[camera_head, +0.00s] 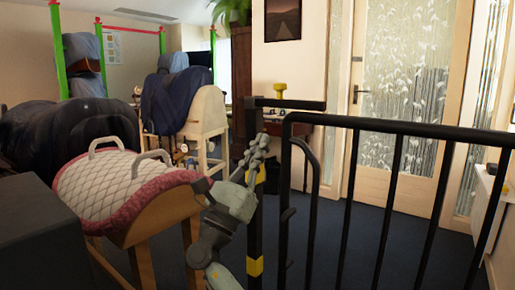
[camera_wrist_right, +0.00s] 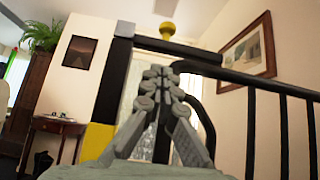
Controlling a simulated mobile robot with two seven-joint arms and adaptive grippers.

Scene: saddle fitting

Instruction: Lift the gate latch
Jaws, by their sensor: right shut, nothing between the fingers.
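The black gate (camera_head: 400,128) stands at the right of the head view, beside a black post (camera_head: 254,215) with yellow bands. The latch, a black bar with a yellow knob (camera_head: 280,88) on top, lies level across the gap between post and gate. In the right wrist view the yellow knob (camera_wrist_right: 167,30) is above my fingertips. My right gripper (camera_head: 262,142) is shut and empty, pointing up beside the post, below the latch bar. Its closed fingers (camera_wrist_right: 158,73) hide part of the gap in the wrist view. I cannot tell whether they touch anything. My left gripper is not in view.
A saddle stand with a white quilted, pink-edged pad (camera_head: 110,185) stands close to the left of my right arm. More saddle stands (camera_head: 208,112) are behind it. Beyond the gate are clear blue floor and a glazed door (camera_head: 400,110).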

